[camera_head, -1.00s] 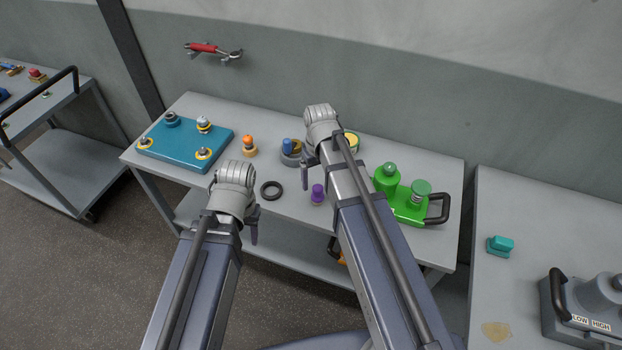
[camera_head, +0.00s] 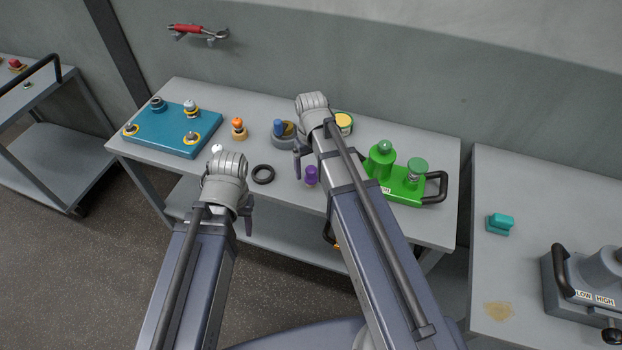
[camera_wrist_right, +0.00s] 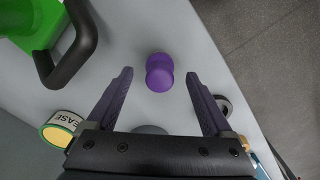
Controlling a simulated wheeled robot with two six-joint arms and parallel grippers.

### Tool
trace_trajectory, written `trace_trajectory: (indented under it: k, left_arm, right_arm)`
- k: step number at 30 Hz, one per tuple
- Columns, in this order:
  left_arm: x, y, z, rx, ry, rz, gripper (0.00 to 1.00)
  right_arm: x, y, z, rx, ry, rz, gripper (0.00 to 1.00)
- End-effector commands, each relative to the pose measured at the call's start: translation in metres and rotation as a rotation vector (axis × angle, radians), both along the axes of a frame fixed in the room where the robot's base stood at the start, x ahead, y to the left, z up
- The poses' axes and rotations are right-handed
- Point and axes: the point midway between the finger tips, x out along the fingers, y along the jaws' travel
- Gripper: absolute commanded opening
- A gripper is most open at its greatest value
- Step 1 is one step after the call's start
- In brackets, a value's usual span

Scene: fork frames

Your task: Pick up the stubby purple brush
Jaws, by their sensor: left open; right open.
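The stubby purple brush (camera_head: 311,175) stands on the grey table near its front edge, just right of my right gripper's fingers in the head view. In the right wrist view the purple brush (camera_wrist_right: 159,80) appears between the two open fingers, with a gap on each side. My right gripper (camera_head: 298,162) is open and empty; its dark fingers also show in the wrist view (camera_wrist_right: 160,74). I cannot tell how high they are above the table. My left gripper (camera_head: 247,217) is by the table's front edge, left of the brush, and holds nothing that I can see.
A black ring (camera_head: 263,174) lies left of the brush. A green tray (camera_head: 408,192) with a black handle is to the right. A yellow-topped tin (camera_head: 344,121) stands behind my right arm. A teal board (camera_head: 170,137) and an orange-topped piece (camera_head: 238,128) are further left.

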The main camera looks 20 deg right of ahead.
Motion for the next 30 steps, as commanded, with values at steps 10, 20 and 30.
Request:
trace_trajectory:
  k: [10,20,30]
  left_arm:
    - [0.000,0.000,-0.038,0.000,0.000,0.000,0.50]
    - [0.000,0.000,-0.036,0.000,0.000,0.000,0.50]
    - [0.000,0.000,-0.036,0.000,0.000,0.000,0.50]
  right_arm:
    - [0.001,0.000,-0.038,0.000,0.000,0.000,0.85]
    - [0.001,0.000,-0.036,0.000,0.000,0.000,0.72]
    - [0.001,0.000,-0.036,0.000,0.000,0.000,0.33]
